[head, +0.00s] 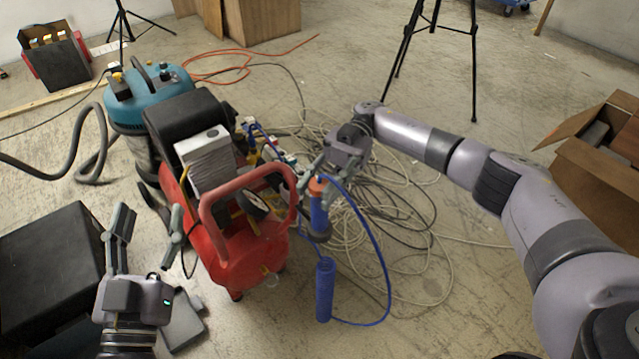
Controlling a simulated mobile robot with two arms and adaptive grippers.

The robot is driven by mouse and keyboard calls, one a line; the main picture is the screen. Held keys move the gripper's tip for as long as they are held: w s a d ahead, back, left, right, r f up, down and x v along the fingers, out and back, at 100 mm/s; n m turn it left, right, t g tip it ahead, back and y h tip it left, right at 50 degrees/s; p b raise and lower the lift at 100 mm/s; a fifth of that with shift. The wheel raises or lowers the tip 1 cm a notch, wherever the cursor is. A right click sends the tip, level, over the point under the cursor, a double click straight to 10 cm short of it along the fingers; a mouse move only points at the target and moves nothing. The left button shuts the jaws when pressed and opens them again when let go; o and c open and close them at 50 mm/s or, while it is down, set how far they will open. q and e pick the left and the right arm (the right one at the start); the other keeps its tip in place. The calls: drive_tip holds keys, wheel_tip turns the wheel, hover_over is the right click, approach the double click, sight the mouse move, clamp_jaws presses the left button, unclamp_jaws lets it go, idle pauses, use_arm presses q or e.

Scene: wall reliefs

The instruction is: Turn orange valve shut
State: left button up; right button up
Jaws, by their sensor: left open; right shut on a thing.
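The orange valve (316,186) shows as a small orange piece at the right side of the red air compressor (242,245), on top of a blue cylindrical part. My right gripper (313,178) reaches in from the upper right and is shut on the orange valve, its fingers hiding part of it. How far the valve is turned cannot be told. My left gripper (150,212) is open and empty at the lower left, its fingers pointing up the picture, left of the compressor.
Loose cables (410,235) cover the floor to the right. A teal vacuum (160,95) stands behind the compressor, a black case (50,260) at left, a cardboard box (590,165) at right.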

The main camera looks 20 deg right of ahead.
sight(319, 183)
drive_tip(key=o, duration=1.2)
wheel_tip(319, 183, up, 10)
drive_tip(key=shift+f, duration=0.1)
